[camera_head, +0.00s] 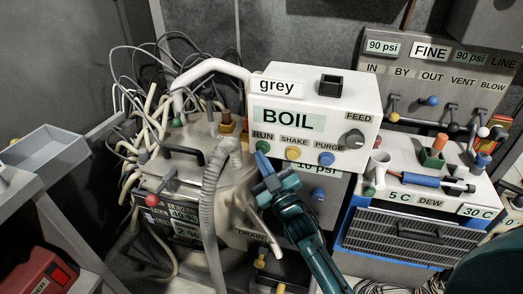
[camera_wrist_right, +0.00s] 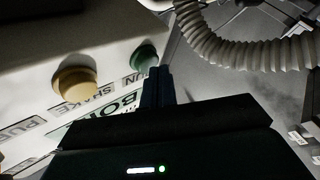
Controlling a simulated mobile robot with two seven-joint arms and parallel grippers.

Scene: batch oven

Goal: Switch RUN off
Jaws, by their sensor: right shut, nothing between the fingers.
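The white BOIL box (camera_head: 345,97) carries a row of knobs along its lower front. The green RUN knob (camera_head: 262,147) is at the left end; in the right wrist view the green knob (camera_wrist_right: 145,57) stands out from the panel beside the RUN label. My right gripper (camera_head: 262,160) is shut and empty, its blue fingertips close at the RUN knob. In the wrist view the fingers (camera_wrist_right: 158,84) are right next to the knob; I cannot tell whether they touch it. My left gripper is not in view.
The yellow SHAKE knob (camera_head: 293,153) and blue PURGE knob (camera_head: 326,158) sit to the right of RUN. A ribbed grey hose (camera_head: 211,195) and a round-lidded vessel with many cables stand to the left.

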